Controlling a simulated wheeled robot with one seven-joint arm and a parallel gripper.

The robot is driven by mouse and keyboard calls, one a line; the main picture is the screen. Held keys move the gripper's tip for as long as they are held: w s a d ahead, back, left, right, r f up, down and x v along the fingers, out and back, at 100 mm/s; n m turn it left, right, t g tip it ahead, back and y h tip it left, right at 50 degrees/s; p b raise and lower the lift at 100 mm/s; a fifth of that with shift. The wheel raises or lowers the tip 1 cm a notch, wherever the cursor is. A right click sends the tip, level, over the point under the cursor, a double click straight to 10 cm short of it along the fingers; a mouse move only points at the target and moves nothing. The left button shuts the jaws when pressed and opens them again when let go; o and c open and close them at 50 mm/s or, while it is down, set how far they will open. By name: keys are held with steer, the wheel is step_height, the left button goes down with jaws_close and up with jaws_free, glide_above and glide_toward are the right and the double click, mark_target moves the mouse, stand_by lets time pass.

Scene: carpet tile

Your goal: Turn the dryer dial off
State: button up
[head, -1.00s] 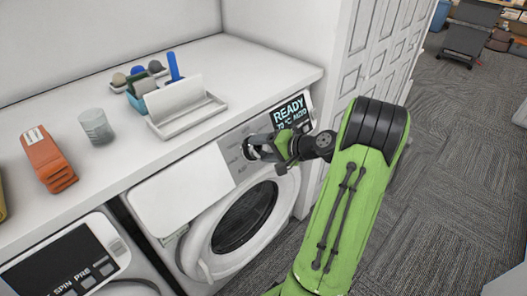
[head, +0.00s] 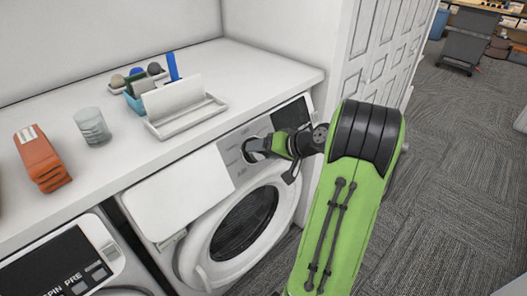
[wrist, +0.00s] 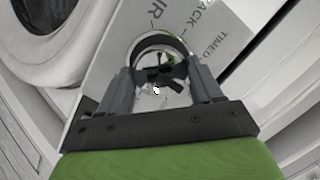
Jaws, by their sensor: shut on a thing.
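The dryer dial (wrist: 158,40) is a round, shiny knob on the grey control panel, with printed words around it. In the wrist view it sits between the two fingers of my gripper (wrist: 160,72), which is shut on it. In the head view my gripper (head: 262,147) reaches the dial (head: 248,153) from the right and partly hides it. The dryer (head: 285,208) is white with a round dark-glass door. Its display (head: 293,113) at the panel's right end is dark, with no text showing. The dial's pointer mark cannot be made out.
Carpet floor (head: 450,170) is open at right.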

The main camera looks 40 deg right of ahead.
steer(key=o, duration=1.1)
steer(key=shift+c, duration=0.2)
steer(key=p+v, duration=0.4)
steer(key=v, duration=1.2)
steer(key=shift+p, duration=0.35)
steer(key=shift+w+f, duration=0.1)
